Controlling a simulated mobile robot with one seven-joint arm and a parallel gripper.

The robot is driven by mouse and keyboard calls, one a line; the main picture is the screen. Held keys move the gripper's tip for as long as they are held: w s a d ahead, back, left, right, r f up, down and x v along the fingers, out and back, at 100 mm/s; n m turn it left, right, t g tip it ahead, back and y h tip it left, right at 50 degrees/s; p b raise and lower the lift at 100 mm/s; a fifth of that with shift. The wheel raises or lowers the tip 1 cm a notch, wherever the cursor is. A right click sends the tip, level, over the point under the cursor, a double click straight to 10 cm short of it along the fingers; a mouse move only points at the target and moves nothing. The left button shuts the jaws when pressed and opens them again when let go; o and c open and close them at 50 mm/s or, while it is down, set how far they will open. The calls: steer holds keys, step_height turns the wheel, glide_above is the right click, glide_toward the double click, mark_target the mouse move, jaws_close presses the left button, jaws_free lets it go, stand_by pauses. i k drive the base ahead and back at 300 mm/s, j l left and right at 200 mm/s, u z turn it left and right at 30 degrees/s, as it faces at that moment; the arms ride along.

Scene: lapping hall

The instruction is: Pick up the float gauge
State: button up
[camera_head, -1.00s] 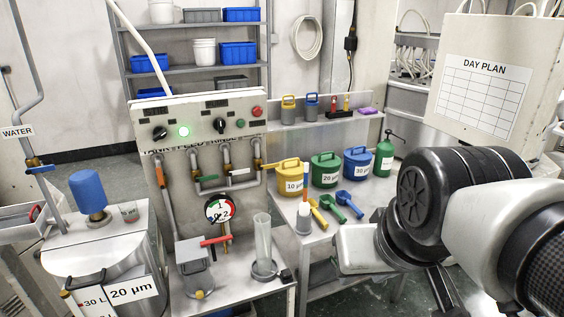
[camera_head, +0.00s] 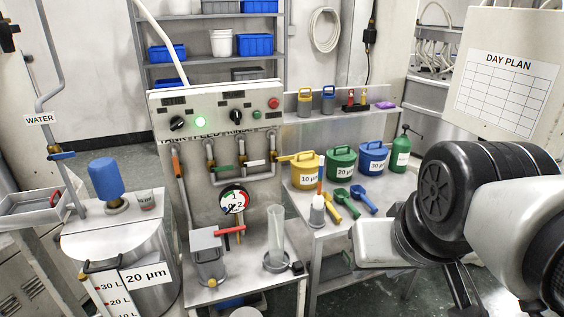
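A small upright gauge with a pale grey body and a thin orange stem (camera_head: 317,211) stands on the left part of the steel side table; I take it for the float gauge. It stands beside the yellow and green scoops, with nothing gripping it. My arm reaches in from the right, its pale end part to the right of the gauge and apart from it. Dark parts hang under the arm at the lower edge, but I cannot make out fingertips or whether they hold anything.
Yellow (camera_head: 307,169), green (camera_head: 340,162) and blue (camera_head: 372,158) lidded pots stand behind the scoops (camera_head: 343,202). A clear cylinder (camera_head: 278,232) stands left of the gauge. The control panel (camera_head: 220,110) rises behind. A Day Plan board (camera_head: 506,93) is at right, beyond my arm.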

mark_target(318, 200)
steer(key=i+l+u, duration=0.3)
steer(key=i+l, duration=0.2)
steer(key=i, duration=0.25)
steer(key=i+l+u, duration=0.35)
steer(key=i+l, duration=0.35)
